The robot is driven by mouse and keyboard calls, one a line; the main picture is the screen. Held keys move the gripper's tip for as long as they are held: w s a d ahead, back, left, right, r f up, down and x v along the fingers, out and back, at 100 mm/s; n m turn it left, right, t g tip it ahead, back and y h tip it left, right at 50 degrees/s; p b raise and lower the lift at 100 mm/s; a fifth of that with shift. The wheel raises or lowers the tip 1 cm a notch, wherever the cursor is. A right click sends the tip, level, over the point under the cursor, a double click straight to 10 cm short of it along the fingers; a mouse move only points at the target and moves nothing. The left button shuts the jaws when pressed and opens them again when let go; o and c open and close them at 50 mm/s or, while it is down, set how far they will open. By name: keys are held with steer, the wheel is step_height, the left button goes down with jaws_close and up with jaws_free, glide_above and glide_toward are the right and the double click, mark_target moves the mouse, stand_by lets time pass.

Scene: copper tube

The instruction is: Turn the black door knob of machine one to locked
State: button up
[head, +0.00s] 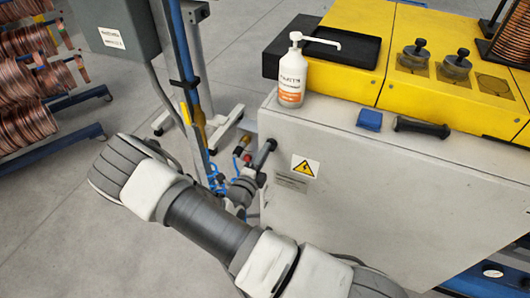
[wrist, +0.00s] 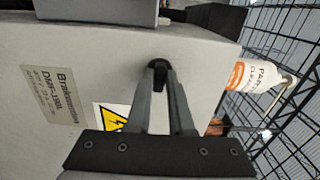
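Machine one appears as a pale grey cabinet (head: 375,190) with a yellow top, and its door face (wrist: 90,50) fills much of the wrist view. The black door knob (wrist: 159,76) is a small dark shape between my fingertips in the wrist view. My gripper (wrist: 160,72) is narrowed around it, one finger on each side, and looks shut on it. In the head view my gripper (head: 265,152) reaches the cabinet's left edge, left of the yellow warning label (head: 305,166). The knob is hidden or merged with the dark fingers there, and its lock marking cannot be read.
A white pump bottle (head: 291,78) stands on the cabinet top, near a blue block (head: 370,120) and a black handle (head: 421,127). A blue post (head: 181,60) with hoses stands left of the cabinet. Copper coils (head: 28,80) hang at far left. Open floor lies between.

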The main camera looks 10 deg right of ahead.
steer(key=o, duration=0.4)
steer(key=shift+c, duration=0.2)
steer(key=b+v, duration=0.1)
steer(key=v, duration=1.6)
steer(key=shift+s+a+b, duration=0.15)
steer(key=shift+b, duration=0.2)
